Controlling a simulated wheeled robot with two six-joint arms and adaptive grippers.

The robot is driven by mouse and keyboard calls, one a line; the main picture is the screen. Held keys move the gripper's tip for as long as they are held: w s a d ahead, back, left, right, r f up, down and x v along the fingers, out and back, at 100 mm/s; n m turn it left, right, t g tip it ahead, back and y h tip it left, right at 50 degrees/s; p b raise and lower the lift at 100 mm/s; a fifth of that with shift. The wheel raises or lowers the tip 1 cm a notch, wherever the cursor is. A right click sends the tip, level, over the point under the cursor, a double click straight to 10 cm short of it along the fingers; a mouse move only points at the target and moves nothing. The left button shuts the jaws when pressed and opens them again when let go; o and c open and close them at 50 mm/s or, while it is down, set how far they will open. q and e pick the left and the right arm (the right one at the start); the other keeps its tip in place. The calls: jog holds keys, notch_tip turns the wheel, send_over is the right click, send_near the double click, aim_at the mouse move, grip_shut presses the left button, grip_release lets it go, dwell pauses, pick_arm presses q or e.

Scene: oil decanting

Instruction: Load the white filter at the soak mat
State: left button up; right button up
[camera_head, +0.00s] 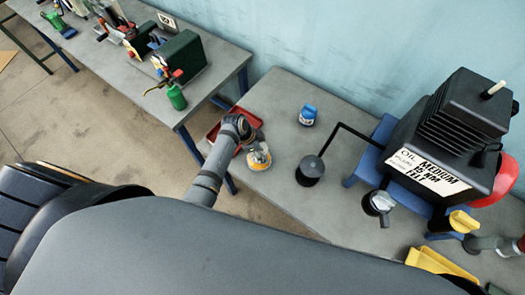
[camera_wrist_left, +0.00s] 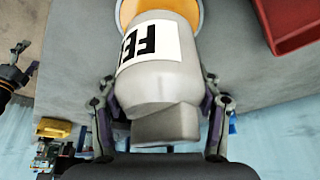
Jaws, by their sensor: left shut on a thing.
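My left gripper (camera_head: 243,135) reaches down over the left end of the near table. In the left wrist view, its two fingers (camera_wrist_left: 160,105) are shut on a pale grey, rounded container (camera_wrist_left: 160,85) with a white label, whose black letters start "FE". Beyond it is a round orange thing with a pale rim (camera_wrist_left: 190,8), partly hidden by the container. In the head view this spot shows as a small white and orange thing (camera_head: 258,160). I cannot tell whether the two touch. A dark claw-like shape, perhaps my right gripper (camera_wrist_left: 22,68), is at the wrist view's left edge.
A red tray (camera_head: 212,134) lies at the table's left edge, beside my left gripper. A blue jar (camera_head: 307,115) and a black pot (camera_head: 310,170) stand to its right. A large black machine (camera_head: 450,130) fills the right side. Bare tabletop (camera_head: 275,195) lies in front.

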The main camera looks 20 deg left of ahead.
aim_at(263, 146)
pick_arm(q)
jog(key=shift+r, duration=2.15)
